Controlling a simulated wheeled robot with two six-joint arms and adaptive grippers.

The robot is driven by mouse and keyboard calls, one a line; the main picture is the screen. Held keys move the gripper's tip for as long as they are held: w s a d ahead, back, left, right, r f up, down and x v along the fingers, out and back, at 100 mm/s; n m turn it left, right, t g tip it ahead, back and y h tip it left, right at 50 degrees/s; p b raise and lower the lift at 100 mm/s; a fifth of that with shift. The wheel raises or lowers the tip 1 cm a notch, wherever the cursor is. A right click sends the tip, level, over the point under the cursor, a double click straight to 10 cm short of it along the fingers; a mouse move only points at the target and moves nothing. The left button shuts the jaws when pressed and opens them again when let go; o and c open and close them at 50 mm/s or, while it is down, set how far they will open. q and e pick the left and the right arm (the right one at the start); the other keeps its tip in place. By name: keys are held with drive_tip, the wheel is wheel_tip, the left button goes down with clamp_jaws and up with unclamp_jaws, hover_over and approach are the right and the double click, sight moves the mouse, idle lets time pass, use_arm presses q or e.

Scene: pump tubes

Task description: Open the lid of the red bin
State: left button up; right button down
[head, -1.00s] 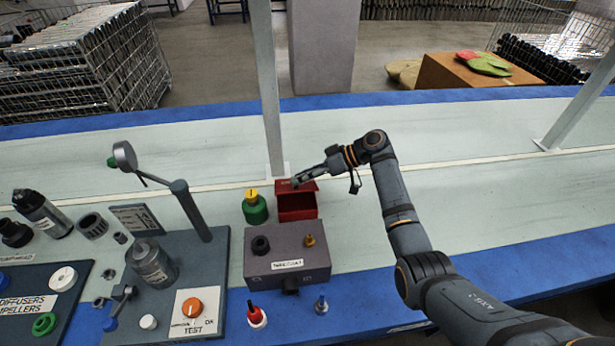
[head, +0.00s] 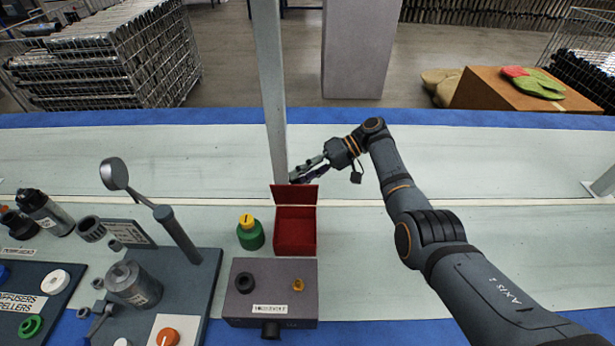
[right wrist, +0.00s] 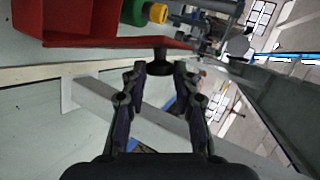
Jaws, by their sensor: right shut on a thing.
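The red bin (head: 295,233) stands on the table behind the grey box in the head view, and its hollow inside shows. Its red lid (head: 295,195) is raised and stands roughly upright along the back edge. In the right wrist view the red lid (right wrist: 110,43) carries a dark knob (right wrist: 160,55) on its edge. My right gripper (head: 302,176) is behind the lid's top edge. In the wrist view my right gripper (right wrist: 160,69) is shut on the lid's knob, one finger on each side. My left gripper is not in view.
A green bottle with a yellow cap (head: 250,232) stands close left of the bin. The grey box (head: 270,292) is in front. A grey post (head: 270,90) rises behind the lid. The table right of the bin (head: 350,240) is clear.

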drive_tip(key=shift+w, duration=0.4)
drive_tip(key=c, duration=1)
unclamp_jaws()
drive_tip(key=shift+c, duration=0.2)
wheel_tip(320, 180, up, 10)
